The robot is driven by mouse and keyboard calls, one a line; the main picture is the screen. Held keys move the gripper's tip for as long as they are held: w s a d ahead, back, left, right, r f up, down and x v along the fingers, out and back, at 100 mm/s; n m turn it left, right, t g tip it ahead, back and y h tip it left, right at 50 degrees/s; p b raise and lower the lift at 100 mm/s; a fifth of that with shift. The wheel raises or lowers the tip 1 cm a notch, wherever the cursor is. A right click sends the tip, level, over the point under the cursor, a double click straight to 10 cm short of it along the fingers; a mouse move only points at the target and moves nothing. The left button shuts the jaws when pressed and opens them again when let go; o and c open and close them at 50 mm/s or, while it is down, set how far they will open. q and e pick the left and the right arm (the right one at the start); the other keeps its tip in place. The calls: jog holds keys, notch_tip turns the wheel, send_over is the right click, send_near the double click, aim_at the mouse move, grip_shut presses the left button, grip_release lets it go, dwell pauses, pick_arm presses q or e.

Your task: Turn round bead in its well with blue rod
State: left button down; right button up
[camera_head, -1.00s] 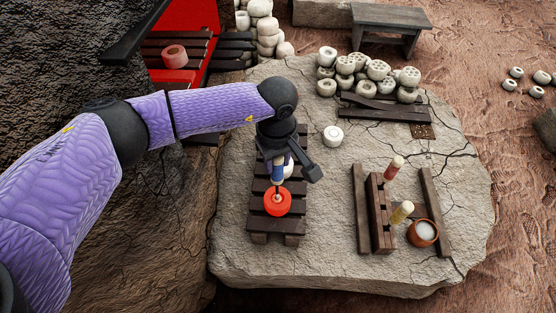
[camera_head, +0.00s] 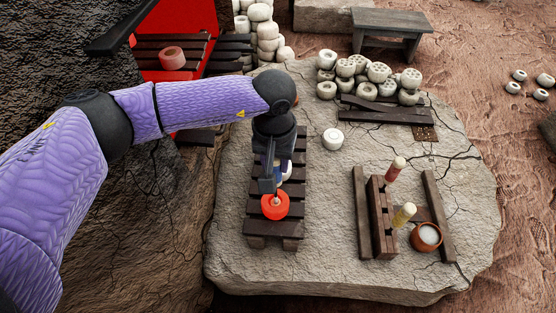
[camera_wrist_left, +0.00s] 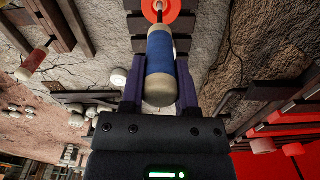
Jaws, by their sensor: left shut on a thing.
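My left gripper (camera_head: 271,180) is shut on the blue rod, which has a blue band and pale cream ends. The rod shows clearly in the left wrist view (camera_wrist_left: 161,52), between the two fingers, but is mostly hidden behind the gripper in the head view. Its thin dark tip reaches the middle of a glowing red-orange round piece (camera_head: 268,212) on a dark slatted rack (camera_head: 257,228). This round piece also shows at the top of the left wrist view (camera_wrist_left: 175,10). I cannot make out a separate bead or well at the tip. My right gripper is not in view.
A white round piece (camera_head: 332,139) stands right of the rack. A wooden holder (camera_head: 378,220) with red and yellow rods and a clay bowl (camera_head: 426,237) stand at right. White pieces (camera_head: 377,71) are piled behind. Bare stone lies between rack and holder.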

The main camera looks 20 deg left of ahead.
pick_arm(q)
jog(key=shift+a+f, duration=0.1)
jog(key=shift+f, duration=0.1)
jog(key=shift+r+n, duration=0.1)
jog(key=shift+n, duration=0.2)
jog(key=n+p, duration=0.1)
jog(key=n, duration=0.1)
jog(key=n+p, duration=0.1)
jog(key=n, duration=0.1)
jog(key=n+p, duration=0.1)
jog(key=n, duration=0.1)
jog(key=shift+w+a, duration=0.3)
jog(key=shift+w, duration=0.1)
jog(key=shift+a+n, duration=0.1)
jog(key=shift+n, duration=0.4)
jog(key=shift+f, duration=0.25)
jog(key=shift+s, duration=0.1)
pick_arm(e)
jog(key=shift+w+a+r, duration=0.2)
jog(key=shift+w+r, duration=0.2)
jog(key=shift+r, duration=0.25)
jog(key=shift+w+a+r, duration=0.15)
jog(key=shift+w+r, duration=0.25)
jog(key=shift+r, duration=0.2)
